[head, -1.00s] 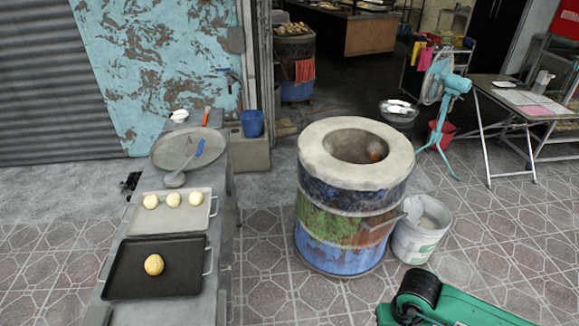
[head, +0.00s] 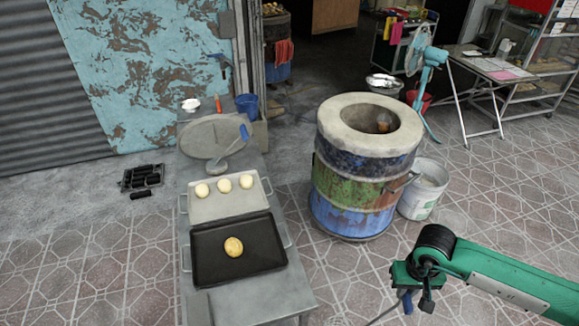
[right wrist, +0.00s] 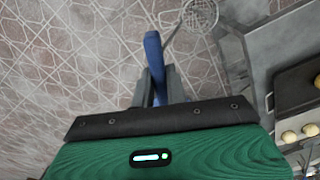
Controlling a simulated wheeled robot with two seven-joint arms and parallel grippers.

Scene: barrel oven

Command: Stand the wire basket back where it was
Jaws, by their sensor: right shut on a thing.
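My right gripper (head: 417,293) is at the lower right of the head view, above the tiled floor. It is shut on the blue handle of the wire basket (head: 407,303); most of the basket is cut off below the picture. In the right wrist view the blue handle (right wrist: 153,55) stands between the fingers (right wrist: 164,85), and the round wire mesh of the basket (right wrist: 201,13) shows at the top, over the floor. My left gripper is not in view.
The barrel oven (head: 365,185) stands right of the long grey table (head: 210,303). The table carries a dark tray (head: 265,256) with one bun, a light tray (head: 232,208) with three dough balls, and a round board with a blue-handled ladle. A white bucket (head: 418,204) is beside the oven.

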